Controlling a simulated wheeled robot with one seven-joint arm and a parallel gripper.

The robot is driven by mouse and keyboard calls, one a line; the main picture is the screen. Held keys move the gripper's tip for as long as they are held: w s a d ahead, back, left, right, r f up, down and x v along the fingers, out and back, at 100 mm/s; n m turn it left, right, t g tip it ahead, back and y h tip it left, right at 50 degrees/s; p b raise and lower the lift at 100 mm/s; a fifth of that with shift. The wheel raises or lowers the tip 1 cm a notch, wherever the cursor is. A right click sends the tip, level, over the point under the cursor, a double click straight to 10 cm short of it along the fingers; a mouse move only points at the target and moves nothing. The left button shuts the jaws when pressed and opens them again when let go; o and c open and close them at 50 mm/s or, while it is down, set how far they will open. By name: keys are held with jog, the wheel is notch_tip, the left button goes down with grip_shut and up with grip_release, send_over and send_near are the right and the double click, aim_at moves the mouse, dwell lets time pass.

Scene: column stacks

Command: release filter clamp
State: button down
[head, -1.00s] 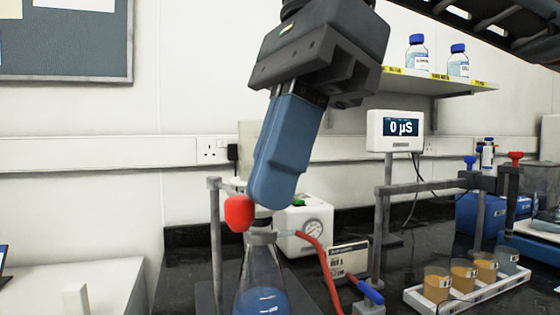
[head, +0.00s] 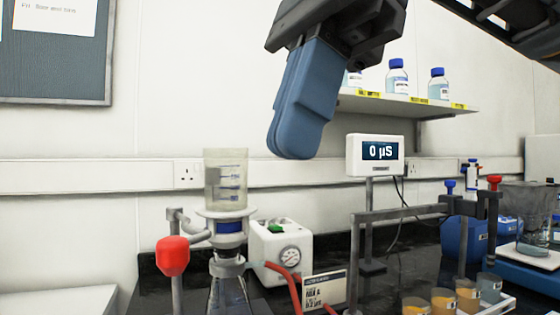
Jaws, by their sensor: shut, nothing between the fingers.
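A filter funnel (head: 228,182) with a clear graduated cup and a dark blue band sits upright on top of a glass flask (head: 229,294) in the head view. Beside it on the left is a grey clamp (head: 196,234) on a post, with a red knob (head: 172,255) at its front. I cannot tell whether the clamp is tight or loose. My gripper (head: 296,150) has blue fingers that are shut and empty. It hangs above and to the right of the funnel in the picture, apart from the funnel and the knob. The flask's lower part is cut off by the frame.
A white pump box (head: 282,250) with a gauge and a red hose (head: 290,285) stands right of the flask. A display reading 0 µS (head: 375,155), a grey stand with a crossbar (head: 400,214) and several small cups (head: 442,300) are further right. Bottles stand on a shelf (head: 415,103).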

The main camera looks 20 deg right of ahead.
jog(key=shift+s+v, duration=0.15)
jog(key=shift+v, duration=0.85)
jog(key=shift+s+v, duration=0.2)
jog(key=shift+v, duration=0.8)
